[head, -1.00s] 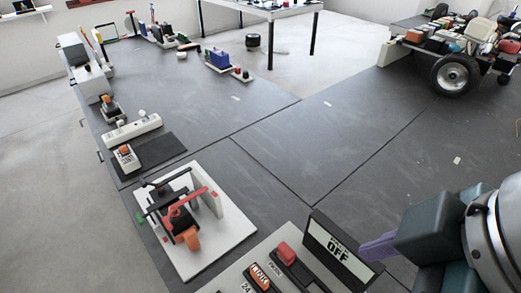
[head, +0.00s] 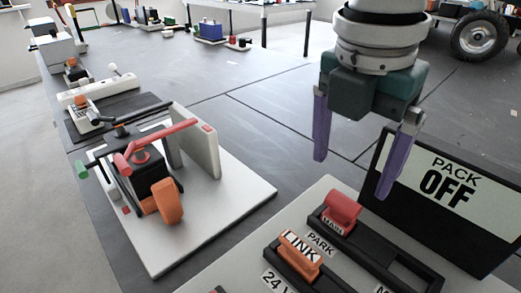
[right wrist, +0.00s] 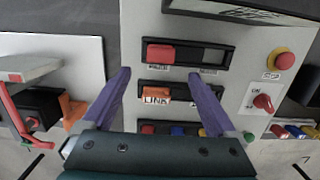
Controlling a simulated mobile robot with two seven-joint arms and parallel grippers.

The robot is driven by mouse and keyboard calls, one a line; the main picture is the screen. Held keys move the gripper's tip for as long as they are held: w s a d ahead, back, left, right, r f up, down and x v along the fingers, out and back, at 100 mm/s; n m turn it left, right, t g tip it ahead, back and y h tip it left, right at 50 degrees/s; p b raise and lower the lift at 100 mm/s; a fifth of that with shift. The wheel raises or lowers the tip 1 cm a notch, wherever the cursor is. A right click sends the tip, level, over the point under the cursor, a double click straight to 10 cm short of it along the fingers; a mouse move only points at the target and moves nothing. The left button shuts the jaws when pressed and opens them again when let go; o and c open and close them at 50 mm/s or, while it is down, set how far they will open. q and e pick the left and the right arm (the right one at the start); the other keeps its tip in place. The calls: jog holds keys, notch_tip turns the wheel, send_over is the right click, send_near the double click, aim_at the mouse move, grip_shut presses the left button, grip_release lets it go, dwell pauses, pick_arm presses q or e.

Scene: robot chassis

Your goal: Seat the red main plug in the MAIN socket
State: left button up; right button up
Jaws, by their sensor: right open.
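The red main plug (head: 342,209) sits at the PARK end of a black two-place holder (head: 378,250) on the light panel. In the right wrist view the plug (right wrist: 160,54) fills the left end of that holder, and the right end, the MAIN socket (right wrist: 213,57), looks empty. Its label is mostly cut off in the head view. My right gripper (head: 354,172) is open and empty, its purple fingers pointing down above the plug and apart from it. In the right wrist view the fingertips (right wrist: 159,76) spread nearer the LINK row. My left gripper is not in view.
An orange LINK plug (head: 300,251) sits in the neighbouring holder. The PACK OFF display (head: 445,190) stands upright close behind the holder. A white plate (head: 225,215) with a red-handled clamp device stands left. A red stop button (right wrist: 283,61) and red knob (right wrist: 263,101) lie right.

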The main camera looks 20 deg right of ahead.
aim_at(345, 199)
jog(key=f, duration=0.4)
jog(key=shift+d+f+b, duration=0.25)
jog(key=shift+d+b, duration=0.05)
jog(key=shift+b, duration=0.1)
jog(key=f, duration=0.3)
jog(key=f+b, duration=0.1)
jog(key=f, duration=0.1)
jog(key=shift+w+d+f, duration=0.1)
jog(key=shift+w+d, duration=0.2)
jog(key=shift+d, duration=0.1)
grip_shut()
